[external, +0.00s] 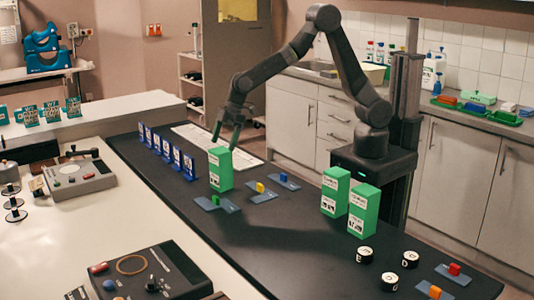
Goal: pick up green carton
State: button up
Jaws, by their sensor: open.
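A green carton (220,172) with a white label stands upright on the dark table. My gripper (227,138) hangs just above it, fingers pointing down and apart, with nothing seen between them. I cannot tell from this view how far the fingertips are from the carton's top. Two more green cartons stand upright at the right, one (334,194) close behind the other (363,213).
Blue cards (165,149) stand in a row left of the near carton. Flat blue pieces with coloured blocks (260,188) lie around it. Black round tins (410,259) stand front right. The table's middle is mostly clear.

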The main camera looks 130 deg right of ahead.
aim_at(221, 150)
jog(key=shift+p+x, duration=0.85)
jog(key=shift+x, duration=1.7)
jog(key=shift+d, duration=0.1)
